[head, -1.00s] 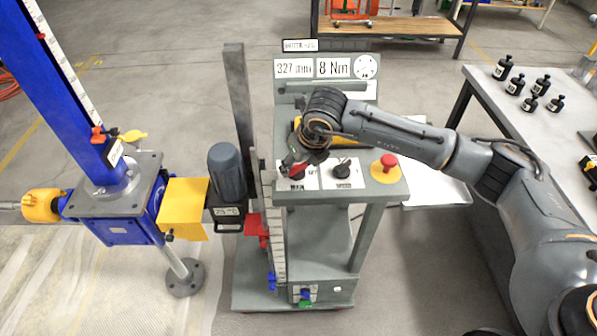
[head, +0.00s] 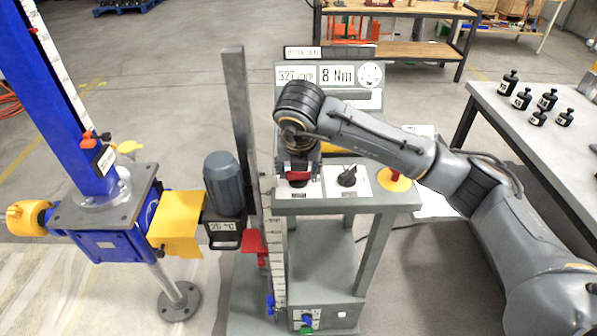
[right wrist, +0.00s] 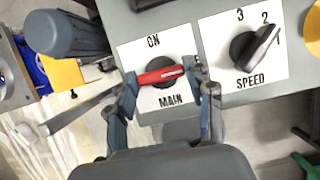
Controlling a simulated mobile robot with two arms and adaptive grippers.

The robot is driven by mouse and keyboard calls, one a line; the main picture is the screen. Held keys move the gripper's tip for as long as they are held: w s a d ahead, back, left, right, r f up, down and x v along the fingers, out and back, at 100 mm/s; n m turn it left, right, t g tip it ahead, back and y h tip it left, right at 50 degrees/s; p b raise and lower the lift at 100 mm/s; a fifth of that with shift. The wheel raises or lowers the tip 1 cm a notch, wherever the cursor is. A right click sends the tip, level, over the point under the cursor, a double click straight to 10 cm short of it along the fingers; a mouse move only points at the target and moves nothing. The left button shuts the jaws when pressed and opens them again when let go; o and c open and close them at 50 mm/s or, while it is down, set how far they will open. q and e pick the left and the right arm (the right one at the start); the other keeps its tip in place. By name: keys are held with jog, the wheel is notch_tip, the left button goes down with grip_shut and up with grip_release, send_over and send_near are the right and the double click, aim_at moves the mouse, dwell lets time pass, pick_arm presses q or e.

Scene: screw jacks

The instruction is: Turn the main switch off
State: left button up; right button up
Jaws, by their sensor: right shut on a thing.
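The main switch is a black round knob with a red handle (right wrist: 161,75) on a white plate (right wrist: 128,55) marked ON and MAIN in the right wrist view. The handle lies nearly level across the knob, its right end towards a label mostly hidden by a finger. My right gripper (right wrist: 168,88) is shut on the handle, one finger at each end. In the head view my right gripper (head: 298,178) points down at the red handle, on the left of the console's panel (head: 325,205). My left gripper is not in view.
The speed switch (right wrist: 252,47) is just right of the main switch. A red button on a yellow base (head: 395,180) is further right, partly behind my arm. A blue-grey motor (head: 224,183) and the blue screw jack (head: 110,225) stand left of the console.

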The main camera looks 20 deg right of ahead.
dwell(0.3)
jog(key=o, duration=1.2)
jog(key=shift+c, duration=0.2)
jog(key=shift+r, duration=0.1)
jog(key=v, duration=0.7)
jog(key=shift+r, duration=0.35)
jog(key=shift+s+f, duration=0.1)
jog(key=shift+s, duration=0.1)
